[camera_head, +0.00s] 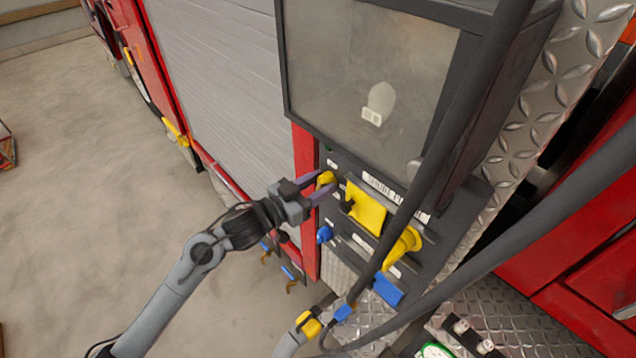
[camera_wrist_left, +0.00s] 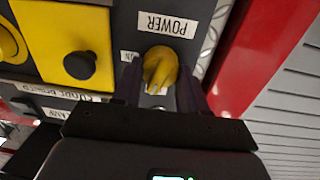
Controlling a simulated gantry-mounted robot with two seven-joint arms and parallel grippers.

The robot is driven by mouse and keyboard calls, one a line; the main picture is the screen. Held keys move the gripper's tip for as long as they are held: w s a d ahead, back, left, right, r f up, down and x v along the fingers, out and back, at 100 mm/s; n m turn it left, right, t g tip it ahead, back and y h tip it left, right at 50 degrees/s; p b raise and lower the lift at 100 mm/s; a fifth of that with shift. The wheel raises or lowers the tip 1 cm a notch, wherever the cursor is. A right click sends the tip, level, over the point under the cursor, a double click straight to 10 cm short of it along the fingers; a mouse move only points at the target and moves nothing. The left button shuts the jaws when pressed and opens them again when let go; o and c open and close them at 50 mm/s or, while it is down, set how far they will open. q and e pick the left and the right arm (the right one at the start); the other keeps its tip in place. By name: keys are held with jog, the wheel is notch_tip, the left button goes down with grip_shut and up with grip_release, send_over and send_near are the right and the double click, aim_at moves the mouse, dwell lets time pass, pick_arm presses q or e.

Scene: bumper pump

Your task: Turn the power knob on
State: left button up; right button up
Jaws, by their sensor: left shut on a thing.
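The power knob is a small yellow knob on the dark control panel, beside a white label reading POWER. In the head view the power knob (camera_head: 325,179) sits at the panel's left edge, partly hidden by the fingers. My left gripper (camera_head: 320,187) is at the panel with one finger on each side of it, shut on it. In the left wrist view the power knob (camera_wrist_left: 159,68) lies between the two dark fingers of my left gripper (camera_wrist_left: 160,88). The POWER label (camera_wrist_left: 168,25) shows upside down there. My right gripper is not in view.
A yellow plate with a black knob (camera_head: 365,207), a yellow lever (camera_head: 404,244) and a blue knob (camera_head: 324,234) sit nearby on the panel. A large screen (camera_head: 370,75) overhangs above. Thick black hoses (camera_head: 440,150) cross in front on the right. Open floor (camera_head: 100,200) lies left.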

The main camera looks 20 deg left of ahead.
pick_arm(q)
jog(key=m, duration=0.3)
jog(key=shift+m, duration=0.3)
jog(key=m+b, duration=0.1)
jog(key=m, duration=0.2)
jog(key=shift+d+m, duration=0.1)
jog(key=shift+m, duration=0.2)
jog(key=m+b, duration=0.1)
jog(key=m, duration=0.2)
jog(key=shift+s+d+f+y, duration=0.1)
jog(key=shift+f+y, duration=0.05)
jog(key=shift+y, duration=0.15)
jog(key=shift+m+b, duration=1.15)
jog(key=shift+m, duration=0.65)
jog(key=o, duration=1.1)
jog(key=shift+c, duration=0.2)
